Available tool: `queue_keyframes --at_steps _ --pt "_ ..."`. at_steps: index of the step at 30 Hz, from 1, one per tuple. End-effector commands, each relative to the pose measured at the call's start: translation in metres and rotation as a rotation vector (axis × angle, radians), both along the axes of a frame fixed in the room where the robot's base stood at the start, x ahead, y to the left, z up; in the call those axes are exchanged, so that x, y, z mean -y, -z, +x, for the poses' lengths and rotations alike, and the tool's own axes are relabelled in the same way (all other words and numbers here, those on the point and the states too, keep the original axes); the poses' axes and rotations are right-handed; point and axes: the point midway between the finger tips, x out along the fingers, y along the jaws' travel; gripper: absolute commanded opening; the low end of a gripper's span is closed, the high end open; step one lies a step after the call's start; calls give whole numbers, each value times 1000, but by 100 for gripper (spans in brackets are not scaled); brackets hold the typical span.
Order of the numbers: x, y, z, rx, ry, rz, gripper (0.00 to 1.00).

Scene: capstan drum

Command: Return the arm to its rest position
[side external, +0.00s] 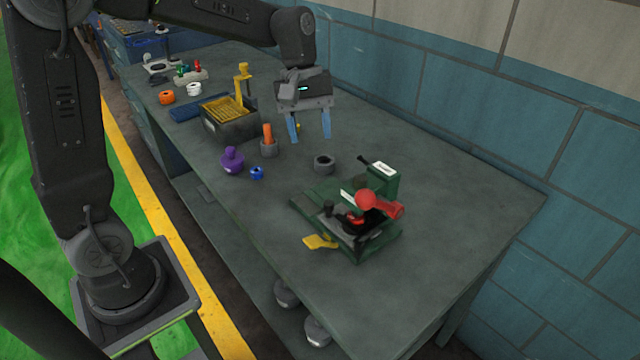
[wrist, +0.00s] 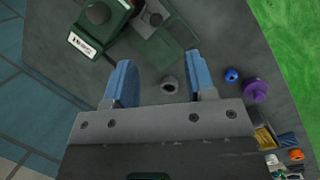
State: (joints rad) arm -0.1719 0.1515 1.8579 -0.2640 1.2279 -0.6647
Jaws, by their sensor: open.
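My gripper (side external: 310,127) is open and empty, with its two blue fingers pointing down above the grey workbench (side external: 455,190). In the wrist view my gripper (wrist: 162,85) shows both fingers apart. A small grey ring (side external: 324,163) lies on the bench below and slightly right of the fingers; in the wrist view the ring (wrist: 169,85) shows between the fingers but lower, on the bench. The green machine (side external: 350,215) with a red-knobbed lever (side external: 368,202) stands in the front middle of the bench, clear of my gripper.
Left of my gripper stand an orange peg in a grey holder (side external: 268,145), a purple knobbed piece (side external: 232,160), a blue ring (side external: 257,173) and a box with yellow contents (side external: 229,122). A blue block wall (side external: 420,85) runs behind. The bench's right end is clear.

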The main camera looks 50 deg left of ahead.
Motion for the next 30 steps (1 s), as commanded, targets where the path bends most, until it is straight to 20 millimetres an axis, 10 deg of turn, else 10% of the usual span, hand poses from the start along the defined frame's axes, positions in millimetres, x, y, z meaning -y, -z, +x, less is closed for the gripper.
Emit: queue_keyframes --at_steps 15,30 --pt "24 -34 -149 515 702 349 50" --pt "24 -25 -176 611 867 450 50"
